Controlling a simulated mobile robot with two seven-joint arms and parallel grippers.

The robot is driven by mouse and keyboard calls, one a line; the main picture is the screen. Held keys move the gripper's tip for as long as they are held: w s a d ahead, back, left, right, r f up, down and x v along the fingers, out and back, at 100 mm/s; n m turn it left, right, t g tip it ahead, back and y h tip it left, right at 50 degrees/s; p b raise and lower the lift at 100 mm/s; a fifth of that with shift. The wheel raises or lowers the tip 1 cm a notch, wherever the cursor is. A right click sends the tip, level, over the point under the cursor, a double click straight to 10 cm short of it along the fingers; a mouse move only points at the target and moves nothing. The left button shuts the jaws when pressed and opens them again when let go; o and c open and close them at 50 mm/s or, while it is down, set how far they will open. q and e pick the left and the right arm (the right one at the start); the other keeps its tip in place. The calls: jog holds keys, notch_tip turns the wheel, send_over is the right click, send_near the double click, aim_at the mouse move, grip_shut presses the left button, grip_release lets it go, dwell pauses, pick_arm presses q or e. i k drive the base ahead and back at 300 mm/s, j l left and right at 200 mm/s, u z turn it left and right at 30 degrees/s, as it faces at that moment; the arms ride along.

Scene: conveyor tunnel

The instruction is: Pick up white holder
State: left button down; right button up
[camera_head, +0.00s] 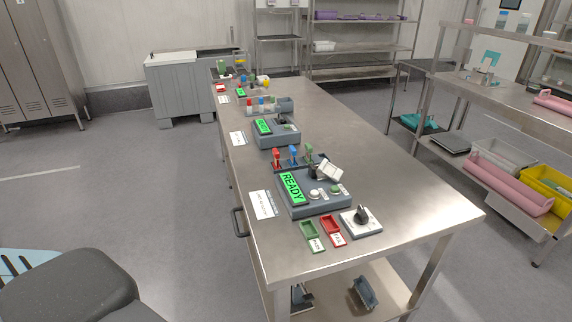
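A small white piece with black parts (329,173), which may be the white holder, sits tilted at the back right of the nearest grey console on the steel table. The console (312,205) has a green READY screen (291,188) and round buttons. I cannot tell for sure which of these white pieces is the holder. Neither of my grippers is in view.
The long steel table (400,192) is clear on its right side. Red, blue and green upright pieces (292,155) stand behind the console. A green tray (309,229) and a red tray (331,225) lie in front. A steel rack (510,110) with bins stands right.

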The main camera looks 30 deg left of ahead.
aim_at(330, 170)
jog(key=i+l+u, duration=0.1)
jog(key=i+u, duration=0.15)
jog(key=u, duration=0.25)
jog(key=i+l+u, duration=0.2)
jog(key=u, duration=0.25)
